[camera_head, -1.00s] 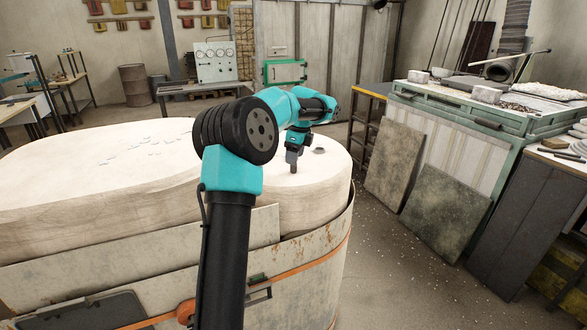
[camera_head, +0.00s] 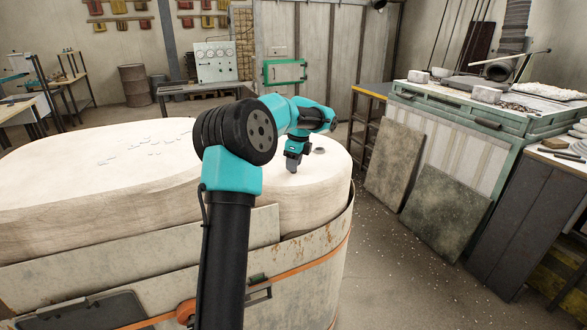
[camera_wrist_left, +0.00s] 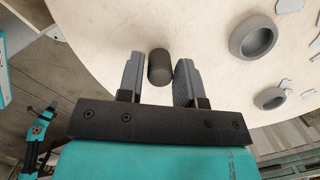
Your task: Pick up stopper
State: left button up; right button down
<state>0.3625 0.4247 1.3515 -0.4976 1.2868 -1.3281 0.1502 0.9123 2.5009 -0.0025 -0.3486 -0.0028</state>
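In the left wrist view the stopper is a small dark grey cylinder (camera_wrist_left: 160,67) on the pale round block top. My left gripper (camera_wrist_left: 159,76) is open, with one finger on each side of the stopper, close to it. In the head view my left gripper (camera_head: 292,165) is low over the right end of the block; the stopper cannot be made out there. In the left wrist view a small teal and black arm at lower left looks like my right arm, with its tip (camera_wrist_left: 54,104) too small to judge.
The pale block top (camera_head: 90,180) is wide and mostly clear, with scattered light flakes. In the left wrist view a grey bowl (camera_wrist_left: 253,37) and a smaller grey cup (camera_wrist_left: 270,98) stand right of the gripper. A metal band (camera_head: 300,275) wraps the block.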

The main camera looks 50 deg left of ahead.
pick_arm(q)
jog(key=c, duration=0.5)
jog(key=shift+c, duration=0.2)
jog(key=shift+r, duration=1.8)
jog(key=s+d+r, duration=0.1)
jog(key=s+d, duration=0.9)
jog(key=d, duration=0.2)
jog(key=shift+s+r, duration=0.2)
jog(key=shift+s, duration=0.1)
